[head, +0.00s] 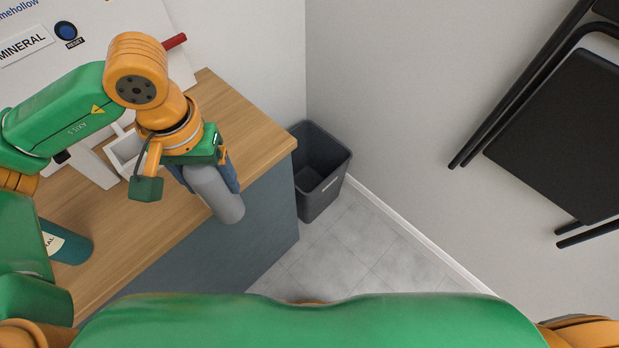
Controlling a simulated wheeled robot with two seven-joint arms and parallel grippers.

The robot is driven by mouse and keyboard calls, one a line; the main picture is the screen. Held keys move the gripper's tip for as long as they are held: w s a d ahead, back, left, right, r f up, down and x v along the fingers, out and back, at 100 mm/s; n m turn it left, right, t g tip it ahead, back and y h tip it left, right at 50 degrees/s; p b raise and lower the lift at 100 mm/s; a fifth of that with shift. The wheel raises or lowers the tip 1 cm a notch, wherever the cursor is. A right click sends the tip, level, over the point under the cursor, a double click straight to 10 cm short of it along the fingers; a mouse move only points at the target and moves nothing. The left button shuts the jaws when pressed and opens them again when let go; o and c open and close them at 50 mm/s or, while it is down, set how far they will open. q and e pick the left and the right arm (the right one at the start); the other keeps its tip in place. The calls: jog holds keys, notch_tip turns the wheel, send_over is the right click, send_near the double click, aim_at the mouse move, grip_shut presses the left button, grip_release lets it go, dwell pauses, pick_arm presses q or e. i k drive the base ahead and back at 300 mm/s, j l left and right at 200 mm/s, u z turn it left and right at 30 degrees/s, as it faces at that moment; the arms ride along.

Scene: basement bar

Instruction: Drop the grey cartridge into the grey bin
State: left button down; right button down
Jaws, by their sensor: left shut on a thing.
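The grey cartridge (216,195) is a grey cylinder held in my left gripper (209,176). The gripper is shut on its upper part, and the cartridge hangs tilted, its lower end toward the lower right, over the counter's front edge area. I cannot tell its exact height above the wood. The grey bin (322,170) is a dark, open-topped bin on the floor in the corner, to the right of the gripper and cartridge. Part of its inside shows, and I see nothing in it. My right gripper is not in view.
The wooden counter (158,221) ends just left of the bin. A teal cylinder with a label (70,247) lies on it, and a white machine with a "MINERAL" label (80,42) stands behind. Black folded furniture (565,135) is at the right. Tiled floor (365,245) is clear.

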aim_at(307, 177)
jog(key=i+l, duration=0.3)
jog(key=i, duration=0.15)
jog(key=i+l+z, duration=0.1)
jog(key=i+l, duration=0.55)
jog(key=i, duration=0.3)
jog(key=k+z, duration=0.05)
